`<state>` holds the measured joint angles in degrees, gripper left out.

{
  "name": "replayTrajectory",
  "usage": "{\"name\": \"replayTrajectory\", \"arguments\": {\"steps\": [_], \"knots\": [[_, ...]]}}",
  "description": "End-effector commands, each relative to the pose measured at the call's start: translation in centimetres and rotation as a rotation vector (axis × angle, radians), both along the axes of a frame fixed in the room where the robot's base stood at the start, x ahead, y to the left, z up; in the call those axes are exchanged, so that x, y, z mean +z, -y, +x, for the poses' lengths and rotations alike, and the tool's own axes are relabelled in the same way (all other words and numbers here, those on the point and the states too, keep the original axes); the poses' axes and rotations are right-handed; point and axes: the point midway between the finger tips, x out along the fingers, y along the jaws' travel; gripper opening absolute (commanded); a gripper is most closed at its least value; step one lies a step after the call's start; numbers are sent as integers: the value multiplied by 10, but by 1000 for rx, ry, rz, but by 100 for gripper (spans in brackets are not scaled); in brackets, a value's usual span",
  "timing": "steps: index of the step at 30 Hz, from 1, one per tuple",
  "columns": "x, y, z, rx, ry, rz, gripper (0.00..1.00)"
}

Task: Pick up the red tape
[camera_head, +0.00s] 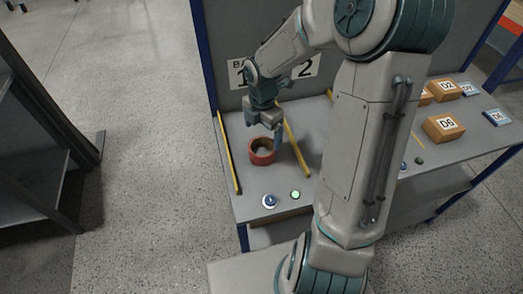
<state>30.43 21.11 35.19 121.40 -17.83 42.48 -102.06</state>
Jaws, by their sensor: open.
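The red tape (261,157) is a short roll lying flat on the grey bench shelf, between two yellow strips. My gripper (269,132) hangs just above and around the roll's back right side, pointing down. One finger shows beside the roll's right rim. The other finger is hard to make out, and I cannot tell whether either touches the tape. The gripper is open, with nothing visibly held.
Yellow strips (228,155) and (296,149) flank the roll. A blue button (270,201) and a green button (295,195) sit at the front edge. Numbered boxes (443,127) stand at right. A grey panel (240,60) rises behind. Dark shelving (40,150) stands left across open floor.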

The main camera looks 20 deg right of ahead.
Motion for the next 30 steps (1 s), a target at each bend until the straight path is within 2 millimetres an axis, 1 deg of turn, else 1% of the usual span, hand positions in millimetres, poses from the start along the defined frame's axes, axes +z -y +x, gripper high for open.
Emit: {"name": "replayTrajectory", "arguments": {"steps": [1,3,6,11,18,21,24,29,30], "knots": [[-11,-1,-1,3,-5,2,98],[-21,-1,-1,1,-4,0,98],[-30,0,0,0,-1,0,98],[-39,0,0,0,-1,0,98],[-72,2,1,0,-4,0,98],[-82,2,1,0,-3,-1,98],[-86,2,2,-1,-1,0,98],[-86,3,2,-2,0,-1,98],[-86,3,2,-2,0,-1,95]]}}
